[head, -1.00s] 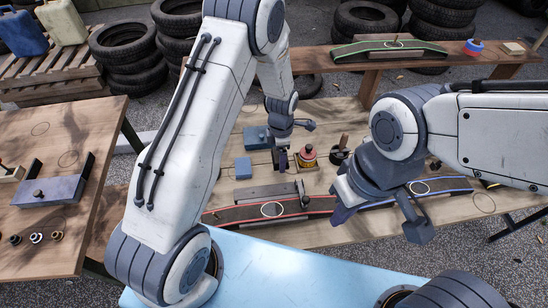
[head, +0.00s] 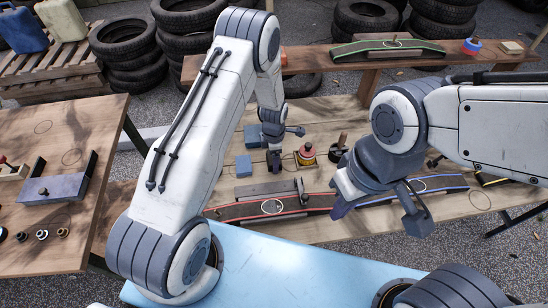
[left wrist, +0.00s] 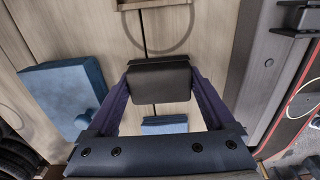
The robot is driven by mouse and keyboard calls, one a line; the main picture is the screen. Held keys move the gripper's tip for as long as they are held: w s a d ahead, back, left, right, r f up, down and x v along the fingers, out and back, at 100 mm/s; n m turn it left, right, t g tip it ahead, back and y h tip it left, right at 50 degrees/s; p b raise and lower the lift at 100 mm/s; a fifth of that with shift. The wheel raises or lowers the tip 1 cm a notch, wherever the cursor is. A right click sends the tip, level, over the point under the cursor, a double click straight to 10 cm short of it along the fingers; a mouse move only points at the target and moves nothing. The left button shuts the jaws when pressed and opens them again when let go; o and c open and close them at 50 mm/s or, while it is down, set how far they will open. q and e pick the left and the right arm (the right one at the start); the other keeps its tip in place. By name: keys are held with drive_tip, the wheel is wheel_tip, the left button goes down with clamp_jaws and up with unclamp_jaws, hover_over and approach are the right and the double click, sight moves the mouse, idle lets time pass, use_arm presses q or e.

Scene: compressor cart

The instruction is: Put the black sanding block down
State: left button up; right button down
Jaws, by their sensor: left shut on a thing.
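The black sanding block (left wrist: 160,80) shows in the left wrist view between the two fingers of my left gripper (left wrist: 160,95), which is shut on it. A drawn circle (left wrist: 190,35) on the wooden table shows beyond the block. How high the block is above the table is hard to tell.
Blue blocks (head: 243,167) lie left of my left gripper. A red-edged curved board (head: 230,212) and a blue-edged one (head: 440,183) lie nearer. A side table (head: 100,180) stands left.

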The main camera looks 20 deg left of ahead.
use_arm(q)
drive_tip(key=shift+f+b, duration=0.35)
drive_tip(key=shift+f, duration=0.1)
